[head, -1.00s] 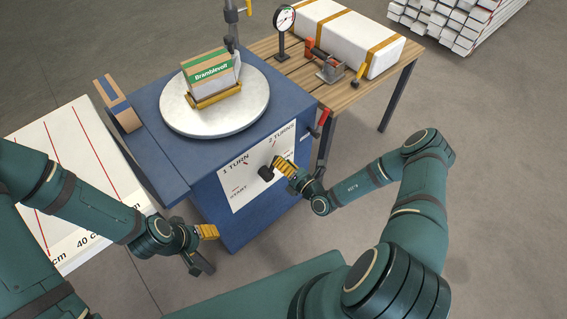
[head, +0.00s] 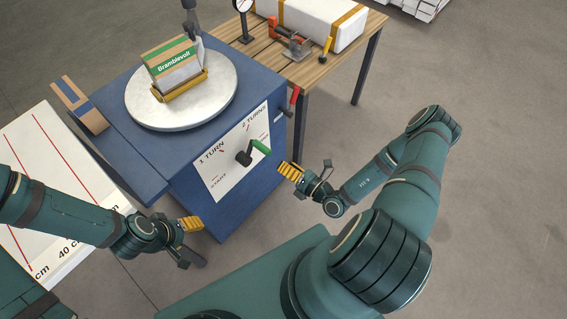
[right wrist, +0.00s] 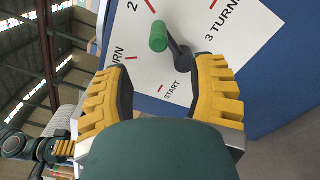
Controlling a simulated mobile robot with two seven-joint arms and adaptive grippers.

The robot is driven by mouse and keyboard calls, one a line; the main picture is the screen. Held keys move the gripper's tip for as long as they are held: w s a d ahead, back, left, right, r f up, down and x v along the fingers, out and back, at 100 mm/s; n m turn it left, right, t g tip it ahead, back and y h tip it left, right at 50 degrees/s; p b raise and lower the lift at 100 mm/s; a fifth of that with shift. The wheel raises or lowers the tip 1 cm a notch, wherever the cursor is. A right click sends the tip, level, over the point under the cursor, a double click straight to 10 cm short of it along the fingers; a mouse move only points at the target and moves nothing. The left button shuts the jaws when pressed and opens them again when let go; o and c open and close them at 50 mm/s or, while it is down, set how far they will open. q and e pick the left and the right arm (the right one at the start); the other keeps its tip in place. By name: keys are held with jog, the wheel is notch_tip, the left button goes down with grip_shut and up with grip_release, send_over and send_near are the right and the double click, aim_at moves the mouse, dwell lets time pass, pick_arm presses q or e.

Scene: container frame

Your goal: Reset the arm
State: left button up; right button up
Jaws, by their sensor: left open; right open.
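My right gripper (head: 308,174) is open and empty, a little to the right of the crank with a green handle (head: 261,146) on the front of the blue cabinet (head: 228,208). In the right wrist view its yellow-padded fingers (right wrist: 164,92) are spread, and the crank's green grip (right wrist: 158,37) shows beyond them, apart from them. My left gripper (head: 193,240) is open and empty low in front of the cabinet's left side. On the cabinet, a round white turntable (head: 222,97) carries a Bramblevolt box (head: 172,62) in a yellow holder.
A white dial panel (head: 218,165) marks turns around the crank. A wooden bench (head: 357,38) with a white wrapped block (head: 310,18) stands behind at the right. A marked white board (head: 30,150) lies at the left. The floor to the right is clear.

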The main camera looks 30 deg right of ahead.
dwell(0.4)
jog(key=s+a+r+n+g+y, duration=0.2)
jog(key=s+a+n+g+y, duration=0.2)
jog(key=a+n+g+y, duration=0.25)
jog(key=s+a+r+n+g+y, duration=0.2)
jog(key=s+a+n+g+y, duration=0.1)
jog(key=a+n+g, duration=0.45)
jog(key=s+f+n+g+h, duration=0.2)
jog(key=s+n+g+h, duration=0.6)
jog(key=n, duration=0.9)
jog(key=w+r+n+t+h, duration=0.4)
jog(key=w+n+t, duration=0.2)
jog(key=n, duration=0.4)
jog(key=shift+w+a+r+n+t, duration=0.25)
jog(key=shift+w+a+n+t, duration=0.1)
jog(key=shift+w, duration=0.55)
